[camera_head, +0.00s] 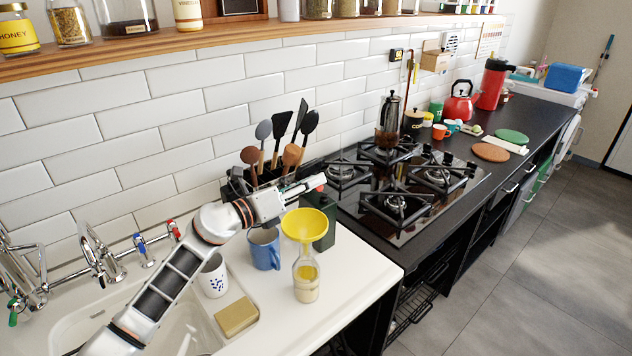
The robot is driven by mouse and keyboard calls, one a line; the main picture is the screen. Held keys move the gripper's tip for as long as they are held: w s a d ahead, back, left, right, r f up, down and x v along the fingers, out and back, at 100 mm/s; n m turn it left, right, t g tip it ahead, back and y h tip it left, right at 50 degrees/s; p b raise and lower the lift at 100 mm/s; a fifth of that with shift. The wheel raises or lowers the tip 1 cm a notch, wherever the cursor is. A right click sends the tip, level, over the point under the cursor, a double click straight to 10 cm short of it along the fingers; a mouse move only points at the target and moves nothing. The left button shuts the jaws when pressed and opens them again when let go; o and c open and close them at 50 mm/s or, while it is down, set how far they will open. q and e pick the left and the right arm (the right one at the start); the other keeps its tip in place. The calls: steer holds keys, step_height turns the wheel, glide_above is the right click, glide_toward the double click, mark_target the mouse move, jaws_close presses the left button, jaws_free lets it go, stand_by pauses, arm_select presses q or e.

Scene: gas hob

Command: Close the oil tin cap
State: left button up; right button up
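A dark green tin (325,236), which looks like the oil tin, stands on the white counter behind a yellow funnel. The funnel hides part of it. A small red piece (321,188) shows above the tin at my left fingertips. It may be the cap, but whether it is open or shut is too small to tell. My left gripper (311,184) reaches in from the left, above the tin and close to the red piece. I cannot tell whether its fingers touch or hold it. My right gripper is not in view.
The yellow funnel (305,224) sits in a glass bottle (306,277) in front of the tin. A blue mug (264,249), a white mug (213,277) and a sponge (236,317) stand nearby. Utensils (281,132) rise behind my gripper. The gas hob (400,190) lies right.

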arm_select(q)
steer(key=shift+x, duration=0.8)
jaws_close()
steer(key=m, duration=0.4)
steer(key=shift+s+d+r, duration=0.25)
steer(key=shift+s, duration=0.1)
steer(key=shift+s+d+r+m, duration=0.1)
steer(key=shift+s+d+m, duration=0.05)
steer(key=shift+m, duration=0.55)
steer(key=shift+s+d+m, duration=0.1)
steer(key=shift+s+m, duration=0.05)
steer(key=shift+m, duration=0.55)
